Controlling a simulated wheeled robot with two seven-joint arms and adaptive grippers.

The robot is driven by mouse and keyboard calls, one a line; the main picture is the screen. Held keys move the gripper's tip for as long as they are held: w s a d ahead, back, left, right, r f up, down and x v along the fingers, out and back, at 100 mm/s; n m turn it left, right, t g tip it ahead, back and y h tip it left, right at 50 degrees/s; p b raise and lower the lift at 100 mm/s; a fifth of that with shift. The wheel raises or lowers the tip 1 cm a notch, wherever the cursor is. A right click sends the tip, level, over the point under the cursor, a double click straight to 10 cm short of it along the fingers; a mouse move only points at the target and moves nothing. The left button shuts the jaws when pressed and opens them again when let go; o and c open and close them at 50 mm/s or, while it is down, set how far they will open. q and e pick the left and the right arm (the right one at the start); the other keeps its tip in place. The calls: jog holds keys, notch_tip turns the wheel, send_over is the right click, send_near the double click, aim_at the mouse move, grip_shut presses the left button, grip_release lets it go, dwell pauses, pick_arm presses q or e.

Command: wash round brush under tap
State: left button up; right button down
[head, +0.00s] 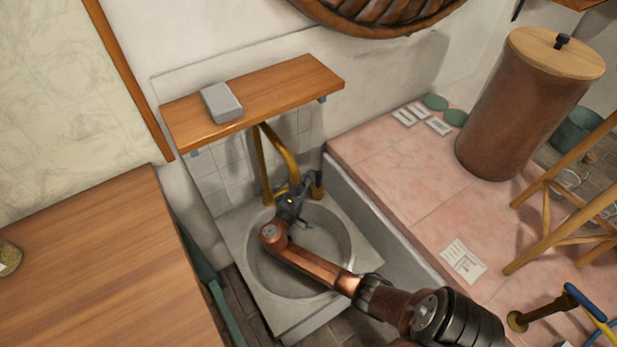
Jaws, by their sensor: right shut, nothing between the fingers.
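The brass tap (287,163) rises behind a round grey stone sink (270,278) below a wooden shelf. A small brass fitting (318,188) stands at the right of the tap. My right gripper (309,182) is shut and empty, reaching over the basin to the tap, close to this fitting. I cannot tell whether it touches the fitting. My wrist and forearm hide part of the basin. I see no round brush that I can make out, and no running water. My left gripper is not in view.
The wooden shelf (270,92) above the tap bears a grey block (221,103). A wooden table (95,265) is at left. A pink tiled surface (400,185) at right carries a brown lidded drum (515,110), paper labels and green discs.

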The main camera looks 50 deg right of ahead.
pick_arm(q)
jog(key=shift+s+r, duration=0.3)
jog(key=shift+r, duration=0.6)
